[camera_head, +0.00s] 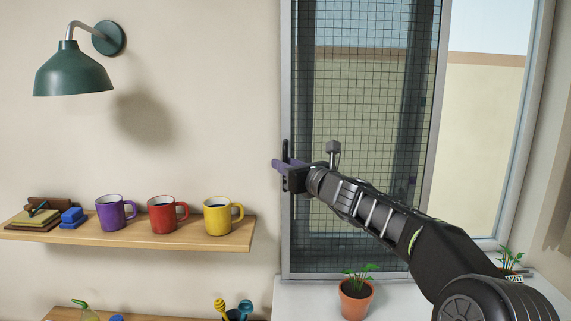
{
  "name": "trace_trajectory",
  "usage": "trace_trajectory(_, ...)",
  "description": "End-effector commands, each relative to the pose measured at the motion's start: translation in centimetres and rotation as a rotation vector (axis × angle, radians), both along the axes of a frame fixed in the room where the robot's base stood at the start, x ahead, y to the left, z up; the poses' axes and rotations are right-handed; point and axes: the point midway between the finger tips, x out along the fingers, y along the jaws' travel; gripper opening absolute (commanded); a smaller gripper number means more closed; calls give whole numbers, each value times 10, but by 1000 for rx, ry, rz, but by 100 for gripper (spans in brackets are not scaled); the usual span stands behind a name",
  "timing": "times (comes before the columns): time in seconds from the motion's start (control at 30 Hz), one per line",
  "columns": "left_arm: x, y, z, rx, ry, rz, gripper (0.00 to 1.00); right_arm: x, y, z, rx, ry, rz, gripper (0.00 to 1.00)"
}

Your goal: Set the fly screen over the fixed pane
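The fly screen (365,110), a dark mesh in a grey frame, stands upright across the left part of the window. The right part of the window (488,120) shows no mesh in front of it. A dark upright handle (285,150) shows at the screen's left frame edge. My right arm hides part of the lower mesh. My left gripper is not in view.
A potted plant (356,297) stands on the white sill (310,300) below the screen; another plant (509,260) is at right. A wooden shelf (170,239) with purple, red and yellow mugs is left of the window. A green lamp (72,72) hangs above it.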

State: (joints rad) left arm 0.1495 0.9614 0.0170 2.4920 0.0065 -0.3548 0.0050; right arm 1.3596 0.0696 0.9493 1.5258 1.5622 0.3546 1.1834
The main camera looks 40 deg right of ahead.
Motion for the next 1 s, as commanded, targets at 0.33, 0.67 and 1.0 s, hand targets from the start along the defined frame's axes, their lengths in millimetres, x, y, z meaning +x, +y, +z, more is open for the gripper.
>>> trace_trajectory(0.33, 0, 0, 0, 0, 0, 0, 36, 0, 0, 0, 0, 0, 0, 0)
trace_trajectory(0.67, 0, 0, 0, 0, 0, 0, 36, 0, 0, 0, 0, 0, 0, 0)
trace_trajectory(1.0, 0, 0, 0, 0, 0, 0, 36, 0, 0, 0, 0, 0, 0, 0)
